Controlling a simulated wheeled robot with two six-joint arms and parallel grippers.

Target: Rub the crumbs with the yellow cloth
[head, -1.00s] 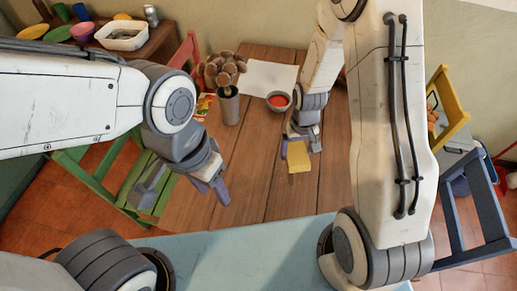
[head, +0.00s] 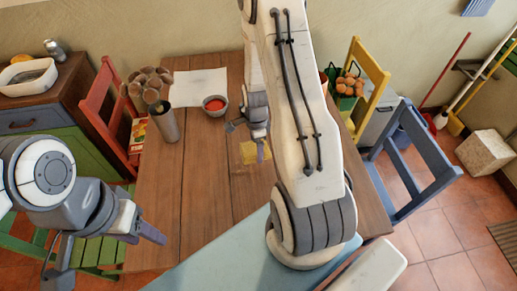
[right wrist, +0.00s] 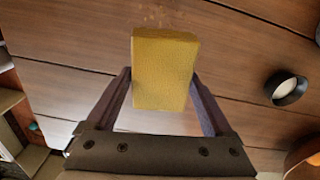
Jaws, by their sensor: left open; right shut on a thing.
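The yellow cloth (head: 249,152) looks like a thick block. My right gripper (head: 250,140) is shut on it over the wooden table; whether the cloth touches the wood I cannot tell. In the right wrist view the cloth (right wrist: 165,68) sits between the two fingers. Small pale crumbs (right wrist: 155,16) show on the wood just beyond its far edge. In the head view the crumbs are too small to make out clearly near the cloth. My left gripper (head: 108,250) is open and empty at lower left, away from the cloth.
On the wooden table (head: 200,190) stand a bowl of red stuff (head: 215,104), a metal cup (head: 165,122), a bunch of brown-topped things (head: 147,84) and a white sheet (head: 198,86). Red (head: 108,115), yellow (head: 370,75) and blue (head: 415,160) chairs surround it.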

